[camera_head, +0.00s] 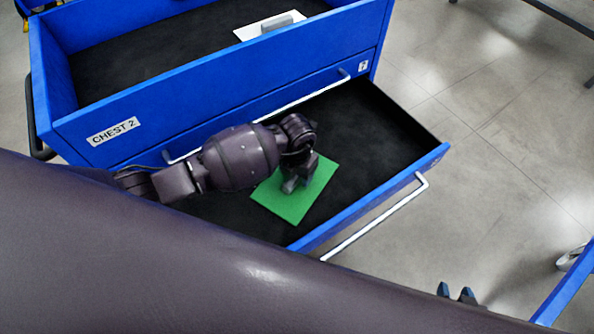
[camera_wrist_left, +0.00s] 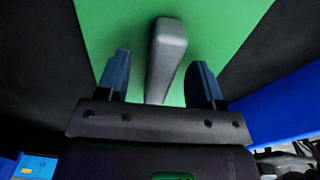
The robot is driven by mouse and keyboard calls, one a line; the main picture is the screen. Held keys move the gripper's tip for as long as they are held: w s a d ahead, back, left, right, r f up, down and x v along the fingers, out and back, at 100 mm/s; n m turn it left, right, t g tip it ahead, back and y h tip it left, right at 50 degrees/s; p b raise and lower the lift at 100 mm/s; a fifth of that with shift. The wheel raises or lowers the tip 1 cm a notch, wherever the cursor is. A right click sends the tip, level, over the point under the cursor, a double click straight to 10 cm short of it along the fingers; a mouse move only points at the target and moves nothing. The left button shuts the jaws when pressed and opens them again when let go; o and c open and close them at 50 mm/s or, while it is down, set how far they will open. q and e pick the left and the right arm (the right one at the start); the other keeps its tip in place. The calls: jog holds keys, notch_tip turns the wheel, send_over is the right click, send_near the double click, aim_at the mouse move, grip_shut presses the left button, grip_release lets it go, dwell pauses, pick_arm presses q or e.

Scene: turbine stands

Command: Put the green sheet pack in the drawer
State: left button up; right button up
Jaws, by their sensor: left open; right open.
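The green sheet pack (camera_head: 312,196) lies flat on the dark floor of the pulled-out lower drawer (camera_head: 385,130). In the left wrist view the green sheet pack (camera_wrist_left: 103,30) has a raised grey grip (camera_wrist_left: 165,55) on it. My left gripper (camera_head: 297,180) is low over the pack. Its open fingers (camera_wrist_left: 160,75) stand on either side of the grey grip, with visible gaps to it. My right gripper (camera_head: 456,292) is open and empty, over the floor at the bottom of the head view, outside the drawer.
The blue chest, labelled CHEST 2 (camera_head: 113,130), has an open top tray holding a white sheet (camera_head: 258,27) with a grey grip. The lower drawer's front carries a silver handle (camera_head: 375,220). Another blue edge (camera_head: 570,285) stands at the lower right. Tiled floor (camera_head: 490,130) is clear right of the chest.

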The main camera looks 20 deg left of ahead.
pick_arm(q)
jog(key=shift+r, duration=0.1)
pick_arm(e)
jog(key=shift+r, duration=0.15)
pick_arm(q)
jog(key=shift+r+p, duration=0.75)
jog(key=shift+r, duration=0.25)
jog(key=shift+r+p, duration=1.45)
jog(key=shift+r, duration=0.4)
jog(key=shift+r+p, duration=0.5)
jog(key=shift+r, duration=0.1)
pick_arm(e)
notch_tip(320, 180, up, 6)
jog(key=shift+w+r, duration=0.15)
jog(key=shift+w, duration=0.05)
